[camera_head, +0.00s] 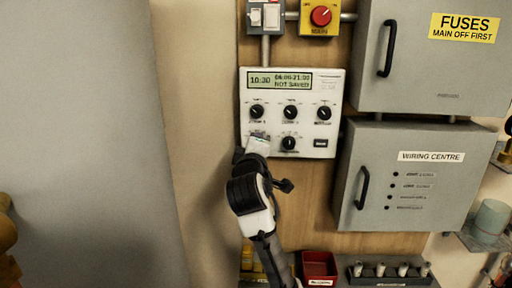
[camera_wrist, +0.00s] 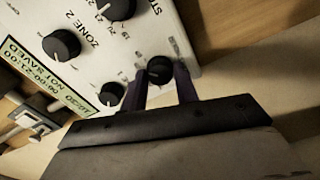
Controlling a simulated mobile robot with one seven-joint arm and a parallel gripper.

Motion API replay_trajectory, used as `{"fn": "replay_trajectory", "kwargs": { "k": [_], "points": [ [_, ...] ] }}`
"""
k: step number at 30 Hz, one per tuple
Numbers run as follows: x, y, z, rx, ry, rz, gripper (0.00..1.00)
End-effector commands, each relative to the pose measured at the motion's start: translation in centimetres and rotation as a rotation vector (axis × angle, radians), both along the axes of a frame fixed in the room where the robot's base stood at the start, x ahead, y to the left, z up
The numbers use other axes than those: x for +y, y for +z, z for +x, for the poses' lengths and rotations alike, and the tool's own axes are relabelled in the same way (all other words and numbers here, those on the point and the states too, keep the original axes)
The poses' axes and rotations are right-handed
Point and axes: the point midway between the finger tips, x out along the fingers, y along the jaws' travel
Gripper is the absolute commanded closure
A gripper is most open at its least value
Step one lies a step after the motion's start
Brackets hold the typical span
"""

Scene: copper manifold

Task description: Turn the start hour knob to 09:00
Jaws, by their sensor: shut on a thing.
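The white control panel (camera_head: 330,86) hangs on the wooden board. Its green display (camera_head: 279,81) shows a time range ending 21:00, whose start digits I cannot read surely, and NOT SAVED. My gripper (camera_head: 258,142) is at the panel's lower left. In the wrist view my gripper (camera_wrist: 163,88) is shut on a black knob (camera_wrist: 160,70), one finger on each side. Its label and pointer are unclear. The neighbouring lower knob (camera_wrist: 122,8) has a cut-off label starting ST; it also shows in the head view (camera_head: 289,143). The gripper hides the held knob there.
The zone 2 knob (camera_wrist: 62,45) and a further knob (camera_wrist: 112,95) sit close to my fingers. A fuse box (camera_head: 430,75) and a wiring centre box (camera_head: 400,195) stand out on the right. A red bin (camera_head: 319,266) is below.

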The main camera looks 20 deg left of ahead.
Motion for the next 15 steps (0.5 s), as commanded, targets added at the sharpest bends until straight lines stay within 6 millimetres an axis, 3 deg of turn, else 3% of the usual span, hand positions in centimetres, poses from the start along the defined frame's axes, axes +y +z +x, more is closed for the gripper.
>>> {"fn": "replay_trajectory", "kwargs": {
  "k": [15],
  "points": [
    [0.0,-0.09,-0.01,0.07,0.0,0.236,0.93]
  ]
}}
